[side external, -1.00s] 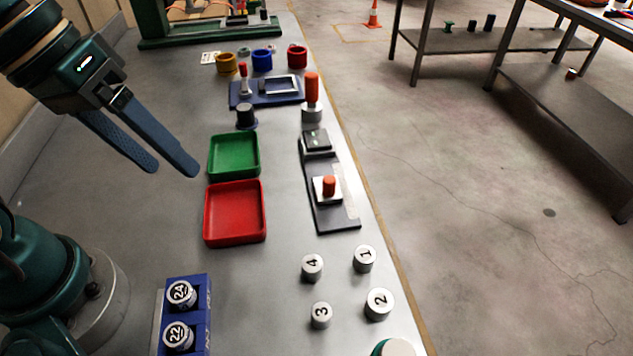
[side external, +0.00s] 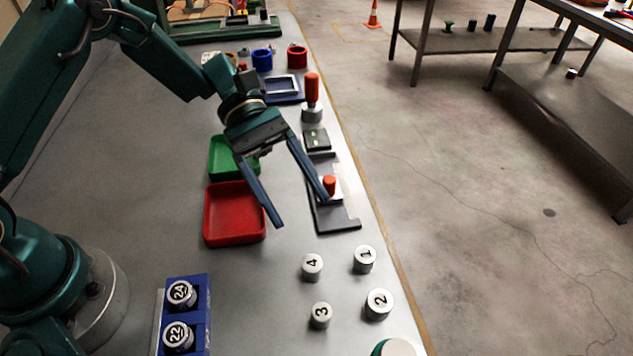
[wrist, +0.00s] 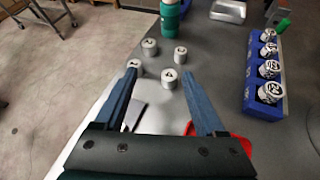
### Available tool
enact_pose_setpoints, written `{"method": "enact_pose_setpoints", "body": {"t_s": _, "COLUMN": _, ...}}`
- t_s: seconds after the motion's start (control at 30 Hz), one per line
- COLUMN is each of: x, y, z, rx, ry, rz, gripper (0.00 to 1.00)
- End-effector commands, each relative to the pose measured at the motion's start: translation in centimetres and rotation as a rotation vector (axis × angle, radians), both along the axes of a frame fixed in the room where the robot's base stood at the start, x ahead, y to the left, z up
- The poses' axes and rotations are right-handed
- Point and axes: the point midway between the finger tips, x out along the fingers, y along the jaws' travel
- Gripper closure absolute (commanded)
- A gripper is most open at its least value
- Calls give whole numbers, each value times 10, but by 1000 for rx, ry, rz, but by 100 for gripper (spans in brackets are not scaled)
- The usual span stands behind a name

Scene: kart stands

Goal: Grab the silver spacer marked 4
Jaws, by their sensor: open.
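The silver spacer marked 4 (side external: 312,267) stands upright on the grey table, the back-left one of a small group in the side view. In the wrist view it is the nearest spacer on the right (wrist: 169,78), seen between the fingertips, its number too small to read. My gripper (side external: 303,212) is open and empty. Its fingers point toward the spacers, with the tips apart from and short of spacer 4. The fingers also show in the wrist view (wrist: 159,75).
Spacers 1 (side external: 364,259), 2 (side external: 379,304) and 3 (side external: 320,315) stand close around spacer 4. A red tray (side external: 234,238), a dark fixture with an orange knob (side external: 329,186) and a blue rack (side external: 203,283) are nearby. The table edge lies right of the spacers.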

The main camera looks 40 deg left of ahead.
Motion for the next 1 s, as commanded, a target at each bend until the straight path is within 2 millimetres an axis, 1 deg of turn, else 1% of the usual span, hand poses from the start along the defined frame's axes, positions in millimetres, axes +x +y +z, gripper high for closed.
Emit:
{"method": "enact_pose_setpoints", "body": {"t_s": 0.03, "x": -1, "y": 0, "z": -14, "rx": -11, "ry": 46, "rz": 13, "gripper": 28}}
{"method": "enact_pose_setpoints", "body": {"t_s": 0.1, "x": -4, "y": 0, "z": -27, "rx": -17, "ry": 91, "rz": 21, "gripper": 28}}
{"method": "enact_pose_setpoints", "body": {"t_s": 0.23, "x": -11, "y": 1, "z": -42, "rx": -21, "ry": 146, "rz": 24, "gripper": 28}}
{"method": "enact_pose_setpoints", "body": {"t_s": 0.37, "x": -16, "y": -5, "z": -48, "rx": -23, "ry": 163, "rz": 24, "gripper": 28}}
{"method": "enact_pose_setpoints", "body": {"t_s": 0.6, "x": -27, "y": -32, "z": -59, "rx": -22, "ry": 160, "rz": 22, "gripper": 28}}
{"method": "enact_pose_setpoints", "body": {"t_s": 0.7, "x": -30, "y": -39, "z": -63, "rx": -21, "ry": 161, "rz": 25, "gripper": 28}}
{"method": "enact_pose_setpoints", "body": {"t_s": 0.83, "x": -32, "y": -43, "z": -65, "rx": -20, "ry": 157, "rz": 26, "gripper": 28}}
{"method": "enact_pose_setpoints", "body": {"t_s": 1.0, "x": -32, "y": -43, "z": -65, "rx": -21, "ry": 157, "rz": 27, "gripper": 28}}
